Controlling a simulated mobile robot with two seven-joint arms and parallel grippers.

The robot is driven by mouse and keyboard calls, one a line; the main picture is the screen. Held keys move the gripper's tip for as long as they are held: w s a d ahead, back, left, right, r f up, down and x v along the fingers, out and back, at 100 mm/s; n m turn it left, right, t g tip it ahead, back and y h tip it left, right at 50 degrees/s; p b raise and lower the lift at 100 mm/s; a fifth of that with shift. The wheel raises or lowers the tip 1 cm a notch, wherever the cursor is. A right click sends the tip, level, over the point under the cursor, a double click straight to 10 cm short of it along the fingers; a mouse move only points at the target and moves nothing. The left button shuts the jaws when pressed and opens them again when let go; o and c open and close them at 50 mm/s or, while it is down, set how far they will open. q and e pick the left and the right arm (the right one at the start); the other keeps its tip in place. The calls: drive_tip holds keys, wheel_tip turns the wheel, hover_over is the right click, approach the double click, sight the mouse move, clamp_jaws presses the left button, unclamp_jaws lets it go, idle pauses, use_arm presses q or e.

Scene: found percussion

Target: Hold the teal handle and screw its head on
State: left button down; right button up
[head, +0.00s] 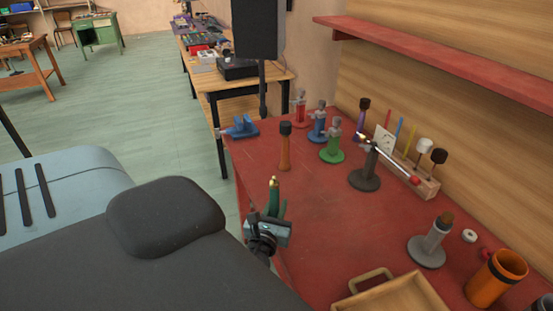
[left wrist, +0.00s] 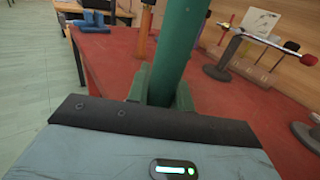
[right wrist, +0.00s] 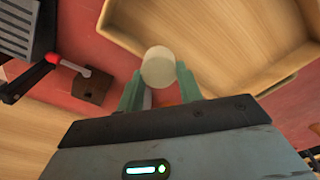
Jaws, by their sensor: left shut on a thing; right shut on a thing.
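The teal handle (head: 274,197) stands roughly upright in my left gripper (head: 272,212), with a brass-coloured tip bare at its top. In the left wrist view the handle (left wrist: 176,50) rises between the closed fingers (left wrist: 162,92). A cream rounded head (right wrist: 158,66) is between the fingertips of my right gripper (right wrist: 158,85), which is shut on it. The right wrist view shows the wooden tray behind the head. My right gripper does not show in the head view, and the head is apart from the handle there. The head's underside is hidden.
The wooden tray (head: 348,302) lies at the near edge of the red table (head: 310,232). An orange cup (head: 492,282), a grey stand (head: 427,252) and a dark stand (head: 364,181) are to the right. An orange handle (head: 285,150) stands behind. The table middle is clear.

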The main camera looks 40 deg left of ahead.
use_arm(q)
drive_tip(key=shift+d, duration=0.1)
idle(0.3)
